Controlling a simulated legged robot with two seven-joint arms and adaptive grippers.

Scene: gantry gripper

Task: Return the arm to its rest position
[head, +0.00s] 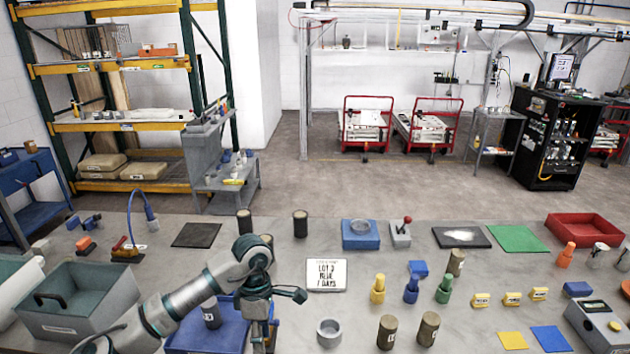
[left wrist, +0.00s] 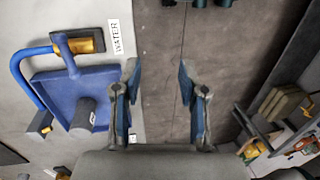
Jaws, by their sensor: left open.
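My left arm (head: 195,295) comes in from the lower left of the head view, with its bent wrist above the blue bin (head: 225,335). A dark cylinder (head: 211,314) is in that bin. My left gripper (head: 272,300) hangs below the wrist at the bin's right side. In the left wrist view the gripper (left wrist: 159,80) has its two fingers spread wide, with nothing between them. The floor shows beyond the fingertips. Part of the bin is hidden behind my arm. My right gripper is in neither view.
A grey-green open bin (head: 45,325) stands left of my arm. A white sign (head: 326,275) and a grey ring (head: 329,331) are to the right. Several cylinders and coloured bottles stand farther right.

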